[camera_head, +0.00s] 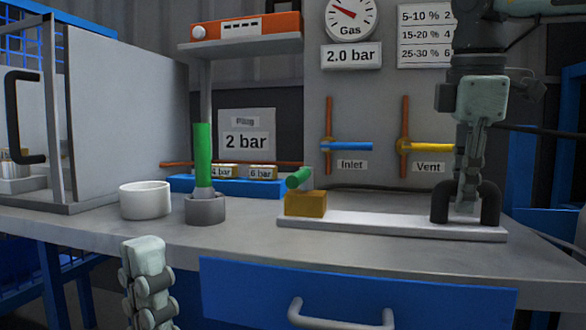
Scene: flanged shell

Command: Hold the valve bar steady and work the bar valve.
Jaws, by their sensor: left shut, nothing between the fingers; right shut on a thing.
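The valve bar (380,225) is a long pale grey bar lying flat on the workbench. At its left end sits a brass valve block (305,204) with a green handle (299,178) that points to the left and toward me. At its right end stands a black arched grip (490,203). My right gripper (466,203) points down and is shut on the black grip, hiding part of it. My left gripper (153,312) is shut and empty, low in front of the bench's front edge, left of the bar. Its lower end is cut off by the picture edge.
A white bowl (146,201) and a grey cup holding a green-topped post (203,155) stand left of the bar. Behind are a blue Inlet lever (346,146) and a yellow Vent lever (427,147). A blue drawer (400,295) is below.

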